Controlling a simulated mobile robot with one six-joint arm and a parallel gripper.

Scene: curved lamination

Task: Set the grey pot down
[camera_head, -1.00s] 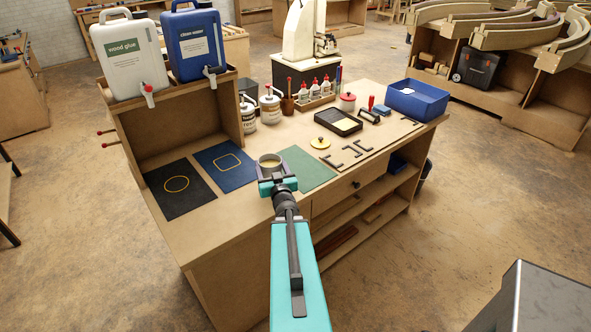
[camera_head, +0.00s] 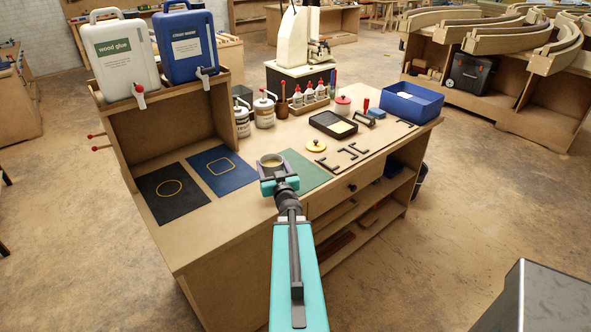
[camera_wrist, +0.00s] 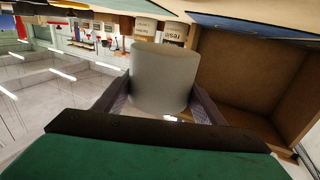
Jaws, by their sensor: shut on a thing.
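The grey pot (camera_head: 271,161) is held in my gripper (camera_head: 272,176), with a yellowish content visible inside it. In the wrist view the pot (camera_wrist: 160,78) sits between the two fingers (camera_wrist: 158,104), which touch its sides. The pot is over the workbench, near the left edge of the green mat (camera_head: 307,172); I cannot tell its exact height above the bench. A black mat with a yellow circle (camera_head: 170,201) and a blue mat with a yellow rounded square (camera_head: 232,178) lie to the left.
A wood glue canister (camera_head: 122,55) and a blue canister (camera_head: 190,47) stand on the raised shelf. Labelled pots (camera_head: 264,111), a black tray (camera_head: 333,124), a yellow lid (camera_head: 315,145) and a blue box (camera_head: 413,103) are on the bench. Bare bench lies before the mats.

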